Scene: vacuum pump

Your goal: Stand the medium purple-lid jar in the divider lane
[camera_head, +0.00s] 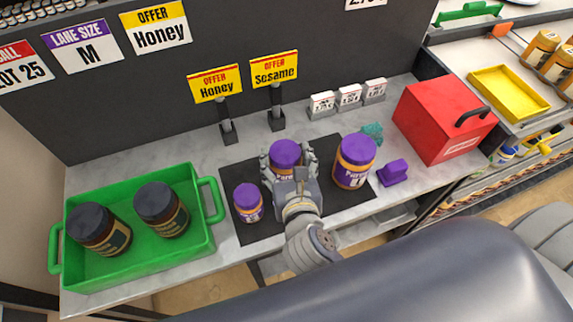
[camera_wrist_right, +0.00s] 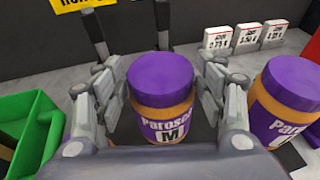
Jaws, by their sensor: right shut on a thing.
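The medium purple-lid jar (camera_head: 285,155) stands upright on a black mat (camera_head: 237,152). In the right wrist view its label (camera_wrist_right: 168,131) reads M. My right gripper (camera_head: 289,165) is shut on this jar, with one finger on each side of it. A sign reading LANE SIZE M (camera_head: 83,46) hangs on the back wall. I cannot make out a divider lane. My left gripper is not in view.
A green tray (camera_head: 211,203) with two dark-lid jars stands at the left. A red box (camera_head: 441,122), purple block (camera_head: 393,173) and teal sponge-like item (camera_head: 372,132) are at the right. Offer signs (camera_head: 214,83) on posts and small price blocks (camera_head: 349,96) stand behind.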

